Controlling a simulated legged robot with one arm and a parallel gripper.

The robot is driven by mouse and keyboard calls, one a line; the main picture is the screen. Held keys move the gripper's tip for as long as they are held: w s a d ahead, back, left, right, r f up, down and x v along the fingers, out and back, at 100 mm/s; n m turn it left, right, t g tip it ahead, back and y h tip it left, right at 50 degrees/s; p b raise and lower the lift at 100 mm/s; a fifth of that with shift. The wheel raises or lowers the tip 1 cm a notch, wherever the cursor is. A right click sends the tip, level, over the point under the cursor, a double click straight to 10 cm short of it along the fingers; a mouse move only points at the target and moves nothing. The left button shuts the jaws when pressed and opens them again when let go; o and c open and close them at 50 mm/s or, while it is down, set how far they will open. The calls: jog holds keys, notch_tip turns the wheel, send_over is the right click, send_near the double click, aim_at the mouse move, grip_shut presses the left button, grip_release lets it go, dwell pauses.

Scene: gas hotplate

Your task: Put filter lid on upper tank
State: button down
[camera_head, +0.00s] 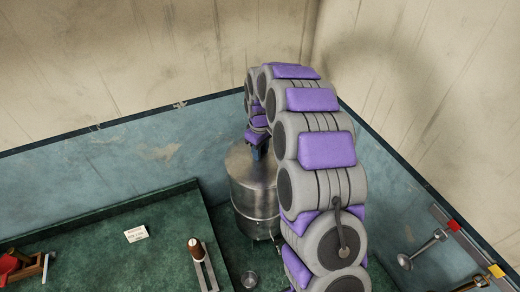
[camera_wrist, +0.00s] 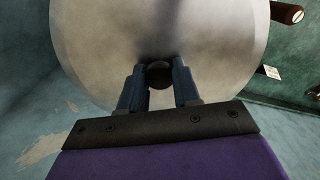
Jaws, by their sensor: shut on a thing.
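The upper tank (camera_head: 256,192) is a tall steel cylinder standing in the back corner, partly hidden behind my arm. The filter lid (camera_wrist: 160,45) is a round, pale metal disc that fills much of the wrist view, with a small dark knob (camera_wrist: 159,73). My gripper (camera_wrist: 159,88) has two blue fingers closed on either side of this knob. In the head view my gripper (camera_head: 258,152) is at the tank's top. The lid seems to lie at the top of the tank; whether it is fully seated I cannot tell.
A small metal cup (camera_head: 250,279) stands on the green floor at the tank's base. A raised green platform (camera_head: 100,235) lies left, with a white card (camera_head: 136,233) and a wooden-handled tool (camera_head: 201,262). Taps (camera_head: 421,249) are on the right wall.

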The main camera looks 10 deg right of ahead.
jog(key=shift+f, duration=0.4)
jog(key=c, duration=0.7)
grip_release()
notch_tip(320, 180, up, 17)
jog(key=shift+w+r+b, duration=0.1)
jog(key=shift+r+b, duration=0.05)
jog(key=shift+b, duration=0.6)
jog(key=s+f+m+b, duration=0.2)
jog(key=s+f+b, duration=0.3)
jog(key=s, duration=0.9)
jog(key=s+f+m+g+b, duration=0.1)
jog(key=s+f+m+b, duration=0.2)
jog(key=s, duration=1.2)
jog(key=s+f+m+b, duration=0.2)
jog(key=s+f+b, duration=0.5)
jog(key=s+f, duration=0.4)
jog(key=shift+s+f+g, duration=0.15)
jog(key=shift+s+g, duration=0.25)
jog(key=shift+s, duration=1.35)
